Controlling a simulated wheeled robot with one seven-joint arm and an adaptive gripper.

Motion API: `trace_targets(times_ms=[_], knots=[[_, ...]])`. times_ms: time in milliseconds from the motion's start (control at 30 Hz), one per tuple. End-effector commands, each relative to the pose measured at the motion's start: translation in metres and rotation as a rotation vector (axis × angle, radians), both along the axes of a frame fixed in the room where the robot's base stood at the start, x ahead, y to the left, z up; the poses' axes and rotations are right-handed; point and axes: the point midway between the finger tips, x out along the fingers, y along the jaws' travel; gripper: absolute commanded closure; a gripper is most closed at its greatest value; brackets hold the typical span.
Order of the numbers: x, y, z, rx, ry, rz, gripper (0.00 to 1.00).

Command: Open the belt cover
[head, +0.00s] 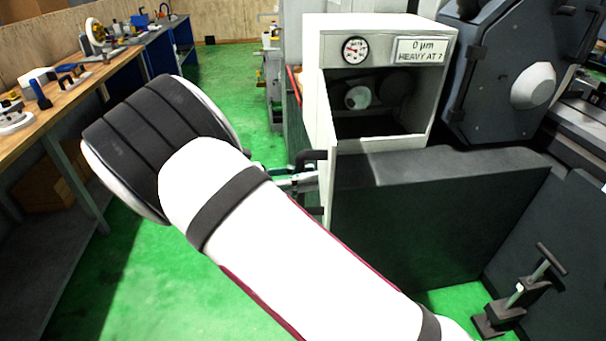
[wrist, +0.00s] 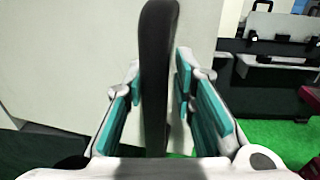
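The belt cover (head: 327,160) is a thin white door on the left side of the white cabinet (head: 437,75). It stands swung out, seen nearly edge-on, and the cabinet's front is uncovered, with a round pulley (head: 358,97) showing inside. The cover's black handle (head: 311,157) is on its left face. My gripper (head: 300,181) is at this handle. In the wrist view the handle (wrist: 156,70) runs between the two teal-padded fingers, in front of the pale cover panel (wrist: 70,60). The fingers straddle the handle with narrow gaps beside it; firm contact is not visible.
A dark low guard (head: 430,205) stands in front of the cabinet. A workbench (head: 60,110) with tools is at the left. Green floor (head: 135,275) is clear between bench and machine.

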Motion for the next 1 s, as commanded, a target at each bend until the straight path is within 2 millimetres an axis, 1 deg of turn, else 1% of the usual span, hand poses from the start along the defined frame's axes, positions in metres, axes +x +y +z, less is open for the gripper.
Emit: trace_targets(times_ms=[333,467,567,800,900,1000], knots=[[0.001,0.001,0.0,0.001,-0.002,0.004,0.62],[0.001,0.008,0.0,0.001,-0.003,0.006,0.62],[-0.001,0.022,0.0,0.003,-0.004,0.007,0.62],[-0.008,0.071,-0.001,0.002,-0.003,0.007,0.62],[-0.01,0.089,-0.001,0.002,-0.003,0.007,0.62],[-0.013,0.104,-0.001,0.002,-0.002,0.007,0.62]])
